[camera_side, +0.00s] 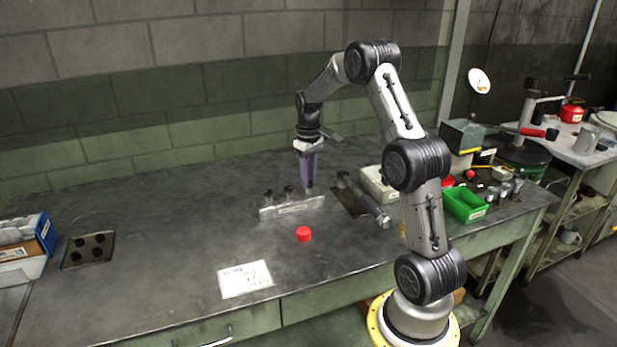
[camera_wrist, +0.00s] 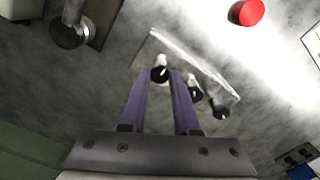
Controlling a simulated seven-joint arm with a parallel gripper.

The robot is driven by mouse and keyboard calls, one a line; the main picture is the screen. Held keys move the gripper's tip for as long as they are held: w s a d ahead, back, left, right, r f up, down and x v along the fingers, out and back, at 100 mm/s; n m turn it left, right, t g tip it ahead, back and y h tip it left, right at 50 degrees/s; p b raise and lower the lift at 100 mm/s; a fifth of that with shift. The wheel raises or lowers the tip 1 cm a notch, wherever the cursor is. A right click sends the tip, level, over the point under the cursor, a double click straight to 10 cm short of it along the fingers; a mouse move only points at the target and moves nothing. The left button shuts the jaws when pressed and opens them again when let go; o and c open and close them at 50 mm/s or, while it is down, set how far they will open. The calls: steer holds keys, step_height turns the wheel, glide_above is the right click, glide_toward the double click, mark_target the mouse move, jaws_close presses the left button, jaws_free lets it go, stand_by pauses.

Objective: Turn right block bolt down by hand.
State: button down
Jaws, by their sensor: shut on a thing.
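A pale, labelled block (camera_side: 292,207) stands on the bench with bolts in a row along it; it also shows in the wrist view (camera_wrist: 195,58). My gripper (camera_side: 308,185) points down at the block's right end. In the wrist view its purple fingers (camera_wrist: 161,74) are closed around the right block bolt (camera_wrist: 160,73), whose dark head shows between the tips. The middle bolt (camera_side: 289,190) and the left bolt (camera_side: 267,194) stand free beside it. The right bolt is mostly hidden by the fingers in the side view, so its depth is unclear.
A red cap-like piece (camera_side: 303,234) and a paper sheet (camera_side: 245,279) lie in front of the block. A dark plate with a metal tool (camera_side: 372,208) is to the right, near a green bin (camera_side: 465,204).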

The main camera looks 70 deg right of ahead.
steer(key=m, duration=0.6)
steer(key=shift+r, duration=0.1)
steer(key=m, duration=0.6)
steer(key=shift+m, duration=0.4)
steer(key=m, duration=0.6)
steer(key=shift+d+r, duration=0.1)
steer(key=m, duration=0.6)
steer(key=shift+r+m, duration=0.1)
steer(key=shift+m, duration=0.3)
steer(key=c, duration=1)
jaws_free()
steer(key=shift+c, duration=0.2)
steer(key=o, duration=0.4)
steer(key=shift+f, duration=0.2)
